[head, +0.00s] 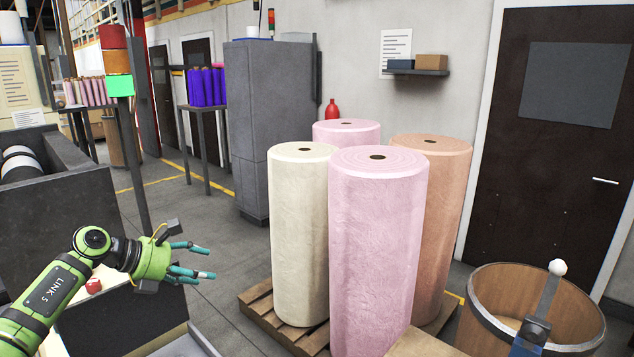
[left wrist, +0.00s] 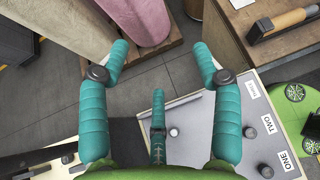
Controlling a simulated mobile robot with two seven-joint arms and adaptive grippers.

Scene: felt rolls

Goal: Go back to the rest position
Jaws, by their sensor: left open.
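My left gripper (head: 205,263) is at the lower left of the head view, with its teal fingers spread open and empty. In the left wrist view its three fingers (left wrist: 160,62) are apart, with floor and a panel below them. It is left of the felt rolls and touches none. A cream roll (head: 300,235), a front pink roll (head: 372,250), a back pink roll (head: 345,131) and a peach roll (head: 440,200) stand upright on a wooden pallet (head: 263,310). My right gripper is in neither view.
A grey panel (left wrist: 235,140) with knobs and labels ONE and TWO lies under the left gripper. A wooden barrel (head: 570,310) stands at the lower right. A grey cabinet (head: 270,110) is behind the rolls. Floor (head: 235,275) is clear between gripper and pallet.

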